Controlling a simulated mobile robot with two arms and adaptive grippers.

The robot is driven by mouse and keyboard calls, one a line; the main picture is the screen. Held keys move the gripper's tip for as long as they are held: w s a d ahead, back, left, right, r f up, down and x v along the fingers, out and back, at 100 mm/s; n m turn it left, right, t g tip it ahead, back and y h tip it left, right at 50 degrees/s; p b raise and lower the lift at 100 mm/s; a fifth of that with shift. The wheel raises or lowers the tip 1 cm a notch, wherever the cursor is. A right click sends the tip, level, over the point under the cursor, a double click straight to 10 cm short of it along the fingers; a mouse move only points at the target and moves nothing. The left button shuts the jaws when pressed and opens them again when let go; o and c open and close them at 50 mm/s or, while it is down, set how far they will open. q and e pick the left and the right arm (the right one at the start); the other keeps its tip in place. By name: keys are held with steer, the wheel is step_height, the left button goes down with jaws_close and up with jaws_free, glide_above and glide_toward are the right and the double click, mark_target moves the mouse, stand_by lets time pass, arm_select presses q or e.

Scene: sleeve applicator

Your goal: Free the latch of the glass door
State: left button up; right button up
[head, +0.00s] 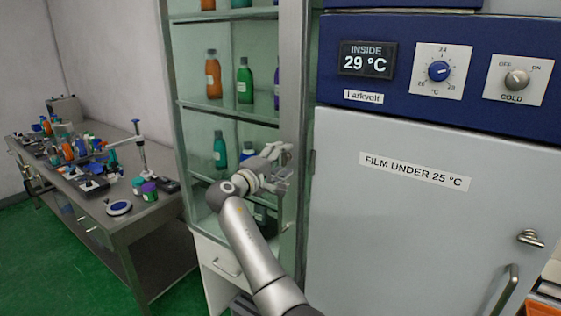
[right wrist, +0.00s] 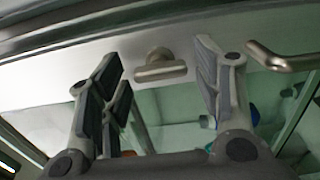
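The glass door (head: 230,128) belongs to a tall cabinet with bottles on its shelves. In the right wrist view its latch (right wrist: 160,68), a small metal T-shaped turn knob, sits on the pale door frame (right wrist: 110,65), with its bar lying about level. My right gripper (head: 284,160) is at the door's right frame; it also shows in the right wrist view (right wrist: 160,80). Its fingers are open on either side of the latch, with a gap visible on each side. The gripper and arm hide the latch in the head view. My left gripper is not in view.
A metal door handle (right wrist: 285,62) is close to the right finger in the wrist view. A grey cabinet (head: 420,220) with its own latch (head: 531,238) stands at the right. A cluttered table (head: 125,222) stands at the left. Green floor shows between.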

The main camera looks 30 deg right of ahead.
steer(key=shift+a, duration=0.1)
steer(key=v, duration=1.2)
steer(key=shift+f, duration=0.1)
